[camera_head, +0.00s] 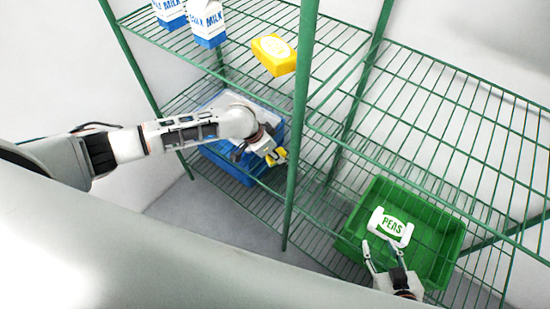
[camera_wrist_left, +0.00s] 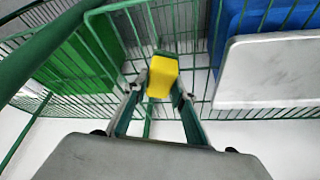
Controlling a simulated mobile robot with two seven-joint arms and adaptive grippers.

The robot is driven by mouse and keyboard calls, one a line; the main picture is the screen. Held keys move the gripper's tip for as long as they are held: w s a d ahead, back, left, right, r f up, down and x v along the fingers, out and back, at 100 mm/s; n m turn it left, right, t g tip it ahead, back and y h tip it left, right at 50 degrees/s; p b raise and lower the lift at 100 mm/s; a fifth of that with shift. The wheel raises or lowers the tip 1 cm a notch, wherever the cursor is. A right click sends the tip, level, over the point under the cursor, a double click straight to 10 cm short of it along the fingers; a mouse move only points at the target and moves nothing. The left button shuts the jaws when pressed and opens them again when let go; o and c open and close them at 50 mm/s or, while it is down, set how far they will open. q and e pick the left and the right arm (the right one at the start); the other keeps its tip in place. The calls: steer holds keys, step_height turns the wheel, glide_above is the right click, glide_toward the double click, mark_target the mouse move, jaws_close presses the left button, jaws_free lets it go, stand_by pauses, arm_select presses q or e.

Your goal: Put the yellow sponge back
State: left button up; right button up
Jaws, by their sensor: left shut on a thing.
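The yellow sponge (camera_wrist_left: 161,78), with a dark green edge, sits between the two fingers of my left gripper (camera_wrist_left: 160,92) in the left wrist view. My left gripper is shut on it. In the head view a small part of the sponge (camera_head: 279,155) shows at the tip of my left gripper (camera_head: 273,158), beside the blue crate at the lower shelf; the gripper hides the rest. My right gripper (camera_head: 381,256) is open, with its fingers apart, at the front of the green crate, close to the white peas pack.
The blue crate (camera_head: 226,166) holds a flat white thing. The green crate (camera_head: 440,259) holds the peas pack (camera_head: 391,227). Milk cartons (camera_head: 207,22) and a yellow pack (camera_head: 274,55) stand on the upper shelf. A green post (camera_head: 299,110) rises just right of my left gripper.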

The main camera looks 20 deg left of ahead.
arm_select(q)
steer(key=shift+f, duration=1.3)
arm_select(e)
steer(key=shift+f, duration=0.3)
arm_select(q)
steer(key=o, duration=1)
steer(key=shift+f, duration=0.15)
steer(key=shift+c, duration=0.2)
arm_select(e)
step_height(320, 180, up, 3)
steer(key=shift+f+p, duration=0.2)
steer(key=shift+p, duration=0.8)
steer(key=shift+d+f, duration=0.1)
steer(key=shift+f, duration=0.05)
arm_select(q)
steer(key=v, duration=1.2)
steer(key=shift+r, duration=0.2)
arm_select(e)
steer(key=shift+f, duration=0.1)
